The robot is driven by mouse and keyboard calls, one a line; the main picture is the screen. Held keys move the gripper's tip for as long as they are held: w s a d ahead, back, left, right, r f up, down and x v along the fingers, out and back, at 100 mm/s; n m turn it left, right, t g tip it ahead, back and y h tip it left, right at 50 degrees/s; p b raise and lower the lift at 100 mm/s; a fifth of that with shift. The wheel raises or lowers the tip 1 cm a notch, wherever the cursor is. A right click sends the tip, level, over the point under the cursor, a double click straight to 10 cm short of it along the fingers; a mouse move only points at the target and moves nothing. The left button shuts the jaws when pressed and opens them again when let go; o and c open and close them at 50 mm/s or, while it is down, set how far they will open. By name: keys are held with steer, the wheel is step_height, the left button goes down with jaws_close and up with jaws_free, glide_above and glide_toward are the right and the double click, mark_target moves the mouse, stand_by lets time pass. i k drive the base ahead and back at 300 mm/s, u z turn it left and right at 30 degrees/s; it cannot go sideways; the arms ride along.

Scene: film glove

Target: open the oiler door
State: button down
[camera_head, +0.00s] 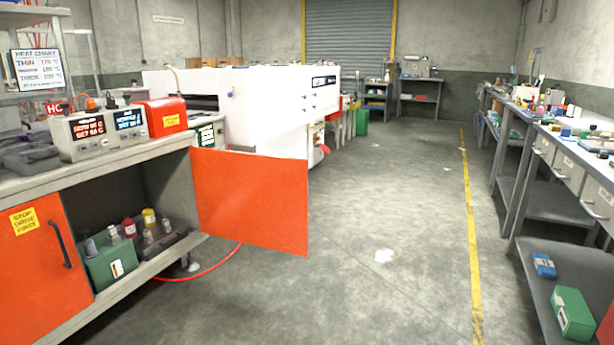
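A cabinet under the grey bench at the left has two orange doors. The right-hand orange door (252,199) stands swung wide open, sticking out over the floor to the right. The left orange door (38,262) is closed, with a dark bar handle and a yellow "STOP DRIVE FIRST" label (22,221). Inside the open compartment sit a green box (108,262) and several small bottles, one with a yellow cap (149,217) and one red (129,228). No label on the doors visibly reads oiler. My gripper is not in view.
Two display units (88,137) and a red box (162,117) stand on the bench. A large white machine (270,115) is behind. A red hose (212,266) lies on the floor below the open door. Workbenches line the right; the concrete aisle between is clear.

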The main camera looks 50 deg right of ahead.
mark_target(256, 200)
steer(key=u, duration=0.05)
steer(key=i, duration=1)
steer(key=z, duration=0.1)
